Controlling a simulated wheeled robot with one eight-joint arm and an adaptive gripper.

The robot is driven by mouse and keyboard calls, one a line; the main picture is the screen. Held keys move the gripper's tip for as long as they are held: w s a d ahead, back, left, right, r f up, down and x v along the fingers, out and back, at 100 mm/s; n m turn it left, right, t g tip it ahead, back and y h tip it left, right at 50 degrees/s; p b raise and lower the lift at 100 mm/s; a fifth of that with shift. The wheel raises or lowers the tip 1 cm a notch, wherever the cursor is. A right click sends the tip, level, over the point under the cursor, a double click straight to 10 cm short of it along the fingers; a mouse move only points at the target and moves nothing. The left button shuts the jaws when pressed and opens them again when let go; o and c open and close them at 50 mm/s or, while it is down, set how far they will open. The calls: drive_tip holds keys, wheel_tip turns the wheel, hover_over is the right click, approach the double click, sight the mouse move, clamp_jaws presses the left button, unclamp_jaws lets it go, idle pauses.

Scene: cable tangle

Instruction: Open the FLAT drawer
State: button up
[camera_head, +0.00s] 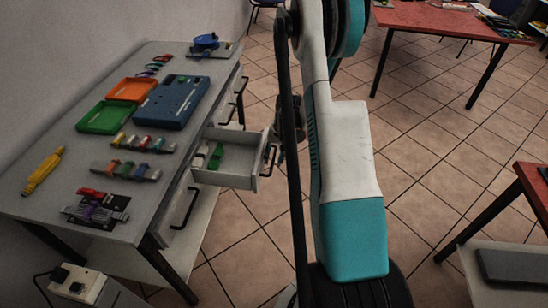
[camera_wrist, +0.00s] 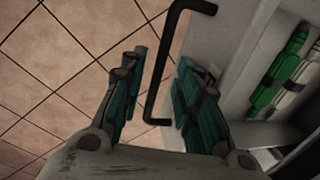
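One drawer (camera_head: 228,178) of the workbench stands pulled out in the head view, with green and white items inside. Its label is not readable, so I cannot tell whether it is the FLAT drawer. Its black bar handle (camera_head: 268,160) also shows in the wrist view (camera_wrist: 160,92). My gripper (camera_wrist: 163,75) is open in the wrist view, with one teal finger on each side of the handle and a gap visible on the left. In the head view the gripper is mostly hidden behind my arm.
Other drawer handles (camera_head: 184,208) show on the bench front, those drawers shut. The bench top (camera_head: 60,130) holds green and orange trays, a blue case (camera_head: 172,101) and several cable bundles. Red tables (camera_head: 450,22) stand at the right. Tiled floor before the drawer is free.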

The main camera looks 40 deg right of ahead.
wheel_tip(320, 180, up, 11)
drive_tip(key=s+d, duration=0.1)
drive_tip(key=shift+s+d+r, duration=0.2)
drive_tip(key=shift+s, duration=0.15)
idle(0.5)
